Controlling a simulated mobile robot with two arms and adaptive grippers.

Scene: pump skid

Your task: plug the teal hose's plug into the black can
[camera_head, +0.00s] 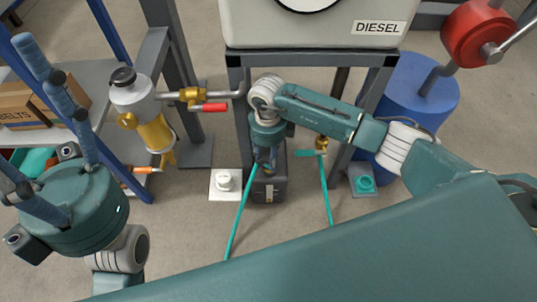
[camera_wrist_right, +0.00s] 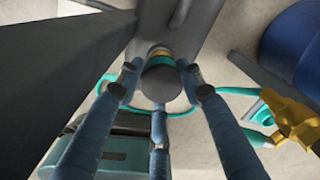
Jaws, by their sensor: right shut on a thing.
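The black can (camera_head: 270,190) is a dark grey box with a small label, standing on the floor by the frame leg. My right gripper (camera_head: 265,165) points down right over it in the head view and hides part of its top. In the right wrist view its fingers (camera_wrist_right: 160,85) are shut around the plug (camera_wrist_right: 160,82), a dark grey cylinder with a teal and brass end. The teal hose (camera_head: 238,220) runs from there toward the lower edge. Whether the plug touches the can is not clear. My left gripper (camera_head: 30,115) is open, its blue fingers spread.
A white plate with a round fitting (camera_head: 225,183) lies left of the can. A brass valve (camera_head: 321,145) with a teal hose, a teal-ringed socket (camera_head: 365,183) and a blue drum (camera_head: 412,95) stand at right. The diesel tank (camera_head: 310,25) is behind. A yellow pump (camera_head: 150,120) stands at left.

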